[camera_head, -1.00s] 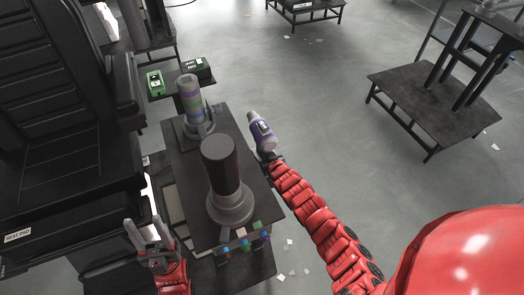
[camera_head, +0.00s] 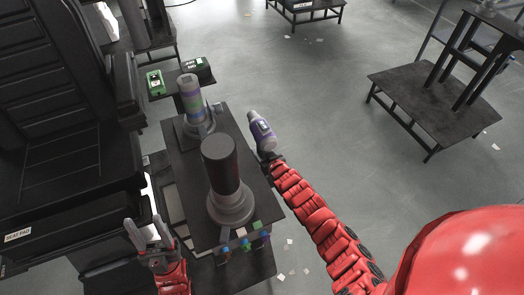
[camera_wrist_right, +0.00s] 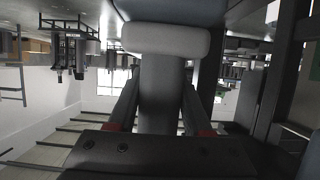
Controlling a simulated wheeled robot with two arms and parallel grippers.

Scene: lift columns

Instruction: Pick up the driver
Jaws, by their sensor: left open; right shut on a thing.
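The driver (camera_head: 262,131) is a grey and purple handheld tool at the end of my right arm, beside the right edge of the black table. My right gripper (camera_head: 270,157) is shut on it and holds it off the table top. In the right wrist view the driver's grey body (camera_wrist_right: 160,85) fills the middle, between the two fingers of my right gripper (camera_wrist_right: 160,112). My left gripper (camera_head: 149,234) is open and empty at the lower left, near the seat. Its fingers point up in the picture.
The black table (camera_head: 186,172) bears a dark lift column (camera_head: 220,165) and a grey-purple column (camera_head: 190,98). A black seat (camera_head: 60,130) stands at left. A green box (camera_head: 155,83) lies on a small stand behind. Open floor (camera_head: 330,120) spreads right; another dark table (camera_head: 430,105) stands there.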

